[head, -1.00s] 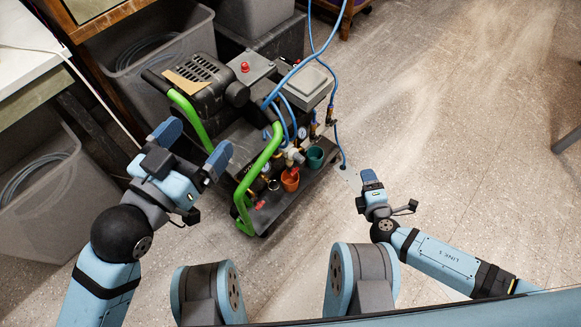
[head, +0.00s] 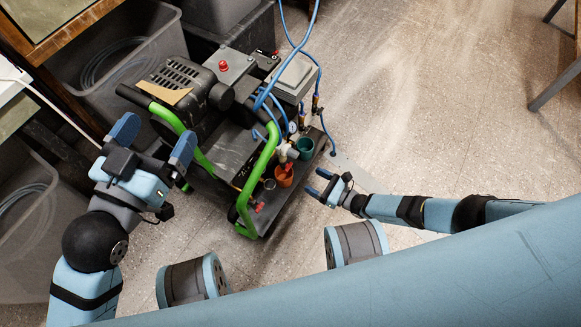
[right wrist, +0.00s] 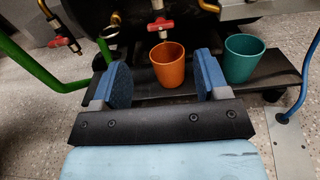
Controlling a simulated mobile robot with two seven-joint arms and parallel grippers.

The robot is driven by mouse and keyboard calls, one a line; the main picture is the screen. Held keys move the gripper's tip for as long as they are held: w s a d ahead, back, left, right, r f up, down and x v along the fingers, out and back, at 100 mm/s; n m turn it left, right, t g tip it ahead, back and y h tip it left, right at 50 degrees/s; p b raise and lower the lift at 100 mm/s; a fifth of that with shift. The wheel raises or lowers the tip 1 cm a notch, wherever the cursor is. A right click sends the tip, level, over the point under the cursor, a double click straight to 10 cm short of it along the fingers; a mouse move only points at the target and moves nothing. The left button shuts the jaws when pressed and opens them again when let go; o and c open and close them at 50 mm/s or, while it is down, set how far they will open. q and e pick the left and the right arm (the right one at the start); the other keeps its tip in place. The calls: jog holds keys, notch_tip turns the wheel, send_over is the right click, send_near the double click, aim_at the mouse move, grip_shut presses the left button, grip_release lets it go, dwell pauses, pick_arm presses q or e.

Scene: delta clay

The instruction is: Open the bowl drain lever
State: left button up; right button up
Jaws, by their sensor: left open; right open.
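Red levers sit on brass valves at the front of the compressor (head: 212,110). In the right wrist view one red lever (right wrist: 160,24) is above an orange cup (right wrist: 168,65), another red lever (right wrist: 60,41) is at the left, and part of a third red handle (right wrist: 208,6) is at the top edge. I cannot tell which is the bowl drain lever. My right gripper (head: 318,182) is open and empty, pointing at the cups, apart from the levers. My left gripper (head: 152,140) is open and empty beside the compressor's left side.
The orange cup (head: 285,177) and a teal cup (head: 305,148) stand on the compressor's front shelf. A green tube frame (head: 258,180) and a blue hose (head: 284,75) are close by. Grey bins (head: 165,45) stand behind.

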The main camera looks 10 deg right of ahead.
aim_at(290, 167)
jog(key=b+x, duration=0.1)
jog(key=x, duration=0.7)
jog(key=shift+f+b, duration=0.15)
jog(key=shift+b, duration=0.25)
pick_arm(q)
jog(key=shift+w+a+r+m+t+h, duration=0.1)
jog(key=shift+w+a+m+t+h, duration=0.3)
jog(key=shift+m, duration=0.4)
pick_arm(e)
jog(key=shift+x, duration=0.8)
pick_arm(q)
jog(key=shift+d, duration=0.1)
pick_arm(e)
jog(key=shift+c, duration=0.5)
jog(key=c, duration=0.8)
pick_arm(q)
jog(key=shift+w+r+y, duration=0.1)
jog(key=shift+y, duration=0.2)
pick_arm(e)
jog(key=n, duration=0.5)
jog(key=shift+n, duration=0.3)
jog(key=shift+s, duration=0.1)
jog(key=o, duration=0.9)
